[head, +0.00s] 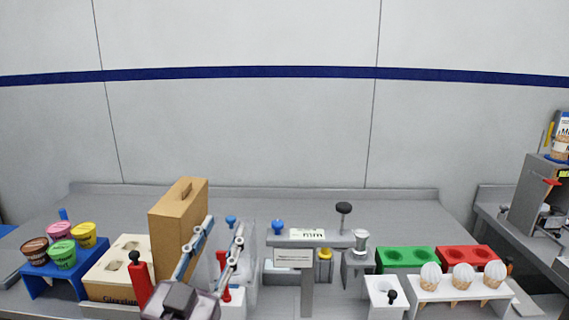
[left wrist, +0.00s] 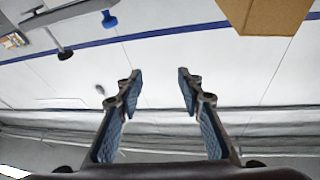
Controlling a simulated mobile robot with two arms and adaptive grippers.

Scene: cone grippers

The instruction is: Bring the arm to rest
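My left gripper (head: 222,240) points up and away over the near part of the counter in the head view. Its two blue-padded fingers are spread apart with nothing between them. In the left wrist view the same gripper (left wrist: 159,82) is open and empty, with the white wall and its dark blue stripe beyond. The tan box (head: 178,228) stands just left of the fingers in the head view; it shows at the top right of the left wrist view (left wrist: 262,15). My right gripper is in neither view.
At the left, several coloured tubs sit on a blue stand (head: 50,285) beside a cream holder (head: 115,268). A grey press-like frame (head: 308,285) stands right of the gripper. Green (head: 405,257) and red (head: 467,257) holders and a white rack (head: 460,291) with white-topped cones stand further right.

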